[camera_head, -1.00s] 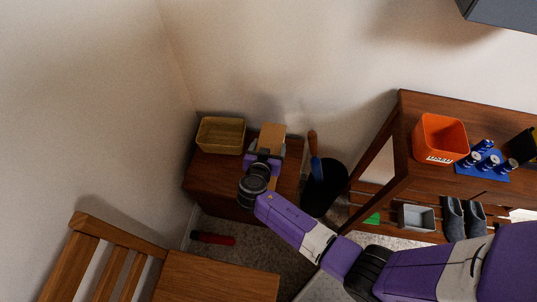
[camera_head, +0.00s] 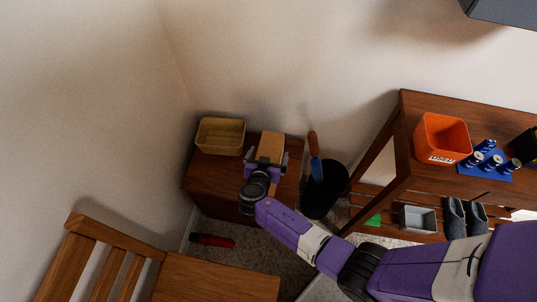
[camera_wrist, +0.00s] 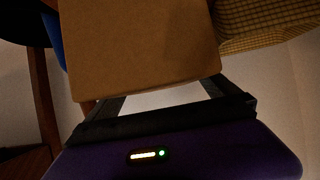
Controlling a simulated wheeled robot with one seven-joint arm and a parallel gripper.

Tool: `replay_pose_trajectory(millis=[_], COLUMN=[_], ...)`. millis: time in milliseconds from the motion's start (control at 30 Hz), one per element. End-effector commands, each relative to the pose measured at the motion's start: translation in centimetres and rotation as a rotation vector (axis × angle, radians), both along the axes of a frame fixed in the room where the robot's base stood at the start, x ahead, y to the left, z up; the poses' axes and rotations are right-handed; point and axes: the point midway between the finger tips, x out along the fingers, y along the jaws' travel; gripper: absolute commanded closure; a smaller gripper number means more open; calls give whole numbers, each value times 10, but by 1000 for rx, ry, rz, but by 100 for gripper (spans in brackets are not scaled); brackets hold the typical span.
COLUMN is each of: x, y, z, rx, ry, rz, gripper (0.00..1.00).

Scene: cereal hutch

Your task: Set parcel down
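The parcel is a plain brown box (camera_head: 270,146). In the head view it is over the right part of the low brown cabinet (camera_head: 213,172). My gripper (camera_head: 267,158) has one finger on each side of the parcel and appears shut on it. In the wrist view the parcel (camera_wrist: 140,45) fills the upper middle and hides the fingertips. The cabinet top under the parcel is largely hidden, so I cannot tell whether the parcel touches it.
A yellow woven basket (camera_head: 220,136) stands at the cabinet's back left, close to the parcel. A black bin (camera_head: 325,190) stands right of the cabinet. A wooden rack (camera_head: 400,170) holds an orange box (camera_head: 441,138). A wooden chair (camera_head: 210,278) is in front. Bare cabinet top shows at front left.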

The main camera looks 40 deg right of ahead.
Motion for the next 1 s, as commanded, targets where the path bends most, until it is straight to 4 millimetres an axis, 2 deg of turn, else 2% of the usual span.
replay_pose_trajectory(millis=[367,533,800,1000], x=[-1,-13,-39,-53], y=[2,20,62,81], z=[3,15,41,54], rx=[0,-1,0,1], ry=[0,0,-2,-1], rz=[1,4,5,2], gripper=[1,1,1,1])
